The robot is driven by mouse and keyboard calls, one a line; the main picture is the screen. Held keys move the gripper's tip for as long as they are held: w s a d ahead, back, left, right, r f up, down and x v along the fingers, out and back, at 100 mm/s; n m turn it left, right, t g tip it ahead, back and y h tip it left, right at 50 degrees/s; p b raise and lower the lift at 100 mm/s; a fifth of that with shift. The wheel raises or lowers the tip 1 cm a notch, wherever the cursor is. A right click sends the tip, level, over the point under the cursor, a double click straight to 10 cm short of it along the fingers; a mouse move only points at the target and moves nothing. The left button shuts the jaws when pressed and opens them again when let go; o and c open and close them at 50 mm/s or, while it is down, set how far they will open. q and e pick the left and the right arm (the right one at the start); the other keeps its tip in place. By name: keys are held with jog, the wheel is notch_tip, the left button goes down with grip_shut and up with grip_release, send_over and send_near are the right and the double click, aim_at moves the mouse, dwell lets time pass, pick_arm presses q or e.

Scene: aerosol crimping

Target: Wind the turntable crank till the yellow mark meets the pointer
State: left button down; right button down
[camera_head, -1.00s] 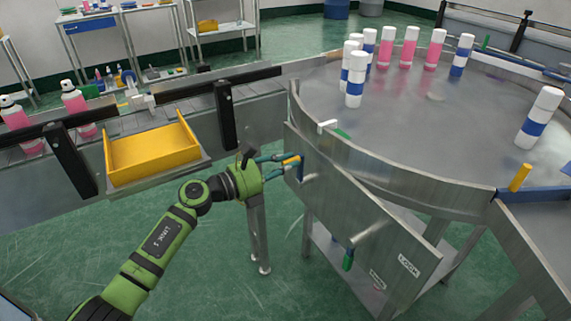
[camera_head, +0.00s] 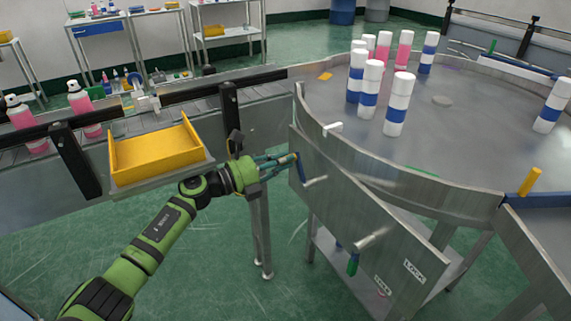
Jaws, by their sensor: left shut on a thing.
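The round steel turntable (camera_head: 455,125) fills the right side and carries several bottles. A yellow-orange mark (camera_head: 325,76) lies on its surface near the back left edge. The white pointer (camera_head: 333,128) sits on the near left rim, apart from the mark. The crank (camera_head: 301,168) has a blue arm and stands on the steel panel below the rim. My left gripper (camera_head: 288,160) is shut on the crank's handle, whose yellowish part shows between the fingers. A green mark (camera_head: 422,172) shows on the disc by the near rim, partly hidden. My right gripper is out of view.
A yellow tray (camera_head: 155,155) and the conveyor rail stand left of the turntable. A yellow peg (camera_head: 530,180) stands on the right rim.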

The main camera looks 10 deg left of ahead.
pick_arm(q)
jog(key=shift+w+a+f+n, duration=0.2)
jog(key=shift+w+f+n, duration=0.1)
jog(key=shift+f+n, duration=0.15)
jog(key=shift+d+f, duration=0.1)
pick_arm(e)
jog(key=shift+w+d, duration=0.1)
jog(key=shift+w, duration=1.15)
